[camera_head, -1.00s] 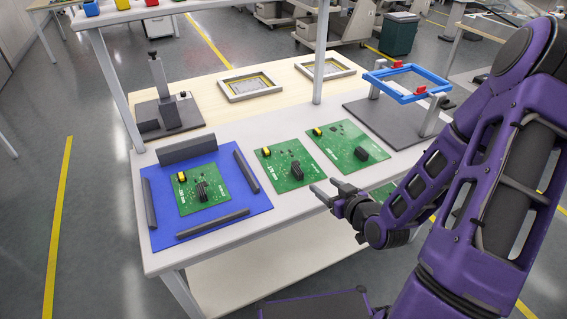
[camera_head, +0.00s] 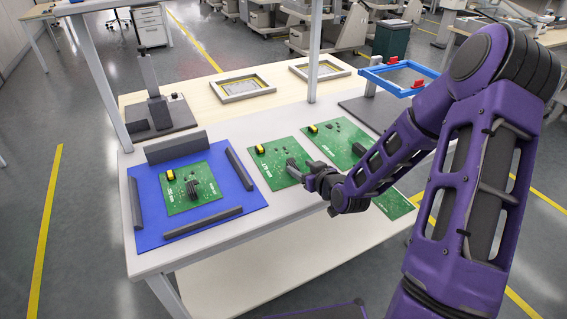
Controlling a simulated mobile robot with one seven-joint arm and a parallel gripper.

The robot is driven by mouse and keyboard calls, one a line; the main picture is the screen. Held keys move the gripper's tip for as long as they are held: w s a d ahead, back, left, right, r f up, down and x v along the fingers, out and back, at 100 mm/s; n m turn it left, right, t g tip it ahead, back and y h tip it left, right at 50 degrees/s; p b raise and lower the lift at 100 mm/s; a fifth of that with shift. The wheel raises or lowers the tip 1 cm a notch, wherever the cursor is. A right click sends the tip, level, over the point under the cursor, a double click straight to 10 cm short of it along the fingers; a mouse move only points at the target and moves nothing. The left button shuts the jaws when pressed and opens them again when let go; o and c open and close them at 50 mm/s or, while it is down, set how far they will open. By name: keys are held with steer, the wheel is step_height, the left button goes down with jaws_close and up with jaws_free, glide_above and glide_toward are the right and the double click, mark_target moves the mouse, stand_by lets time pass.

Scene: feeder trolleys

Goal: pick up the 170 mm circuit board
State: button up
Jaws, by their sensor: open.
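The middle green circuit board (camera_head: 268,166) lies flat on the white bench, just right of the blue mat. The label on its left edge appears to read 170 mm, though the print is small. It carries a yellow part and a dark connector, now mostly hidden by my gripper. My gripper (camera_head: 297,170) is open, over the right part of this board, with its fingers pointing left. I cannot tell its height above the board or whether it touches the connector.
Another green board lies on the blue mat (camera_head: 153,216) between dark grey bars. A larger board (camera_head: 322,143) lies to the right, and one more (camera_head: 394,207) is partly under my arm. A blue frame (camera_head: 399,77) on posts stands at back right, a grey stand (camera_head: 155,105) at back left.

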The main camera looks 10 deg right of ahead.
mark_target(294, 166)
steer(key=w, duration=0.1)
steer(key=w+a+f, duration=0.1)
steer(key=w+f, duration=0.1)
steer(key=shift+w+a+f+b, duration=0.1)
steer(key=shift+a+f+b, duration=0.1)
steer(key=shift+a+b, duration=0.15)
steer(key=shift+w+a+f, duration=0.1)
steer(key=shift+w+f, duration=0.1)
steer(key=shift+w, duration=0.35)
jaws_close()
steer(key=shift+r, duration=0.1)
stand_by(0.6)
